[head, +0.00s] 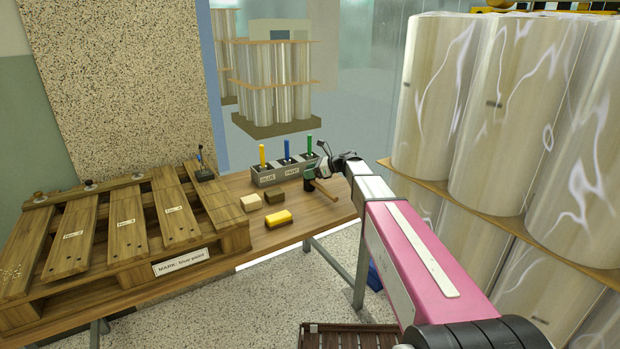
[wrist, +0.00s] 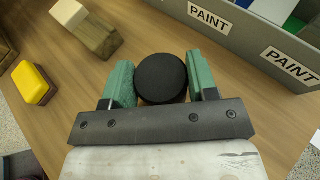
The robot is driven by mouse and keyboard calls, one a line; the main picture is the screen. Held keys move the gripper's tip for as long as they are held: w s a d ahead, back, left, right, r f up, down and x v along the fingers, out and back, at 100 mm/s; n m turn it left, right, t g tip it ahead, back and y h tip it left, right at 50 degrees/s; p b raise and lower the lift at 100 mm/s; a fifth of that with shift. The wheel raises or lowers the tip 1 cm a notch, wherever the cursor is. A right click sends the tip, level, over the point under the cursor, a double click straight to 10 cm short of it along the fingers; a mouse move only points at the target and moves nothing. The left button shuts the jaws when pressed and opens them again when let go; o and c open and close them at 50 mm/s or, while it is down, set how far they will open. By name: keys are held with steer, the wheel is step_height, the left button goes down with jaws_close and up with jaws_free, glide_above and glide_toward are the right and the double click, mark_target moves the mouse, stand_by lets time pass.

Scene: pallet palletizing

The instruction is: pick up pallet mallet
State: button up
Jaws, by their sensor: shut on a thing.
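The mallet shows in the head view as a short wooden handle (head: 326,190) sticking out beside my gripper (head: 311,181), over the right end of the table. In the wrist view the mallet's round black head (wrist: 161,78) sits between the two green fingers of my gripper (wrist: 163,84). The fingers are shut on it, one on each side. The handle is hidden in the wrist view. The frames do not clearly show whether the mallet is clear of the tabletop. A wooden pallet (head: 93,226) lies to the left on the table.
A grey bin (head: 285,172) with yellow, blue and green tools stands behind my gripper. A yellow-topped block (head: 278,220), a pale block (head: 251,203) and a dark block (head: 275,196) lie left of it. Tall wrapped rolls (head: 505,110) stand on the right.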

steer(key=shift+r, duration=0.15)
step_height(320, 180, up, 4)
steer(key=shift+r, duration=0.1)
steer(key=a+r, duration=0.6)
steer(key=a, duration=0.5)
steer(key=shift+s+a+r, duration=0.25)
steer(key=shift+s+a, duration=0.1)
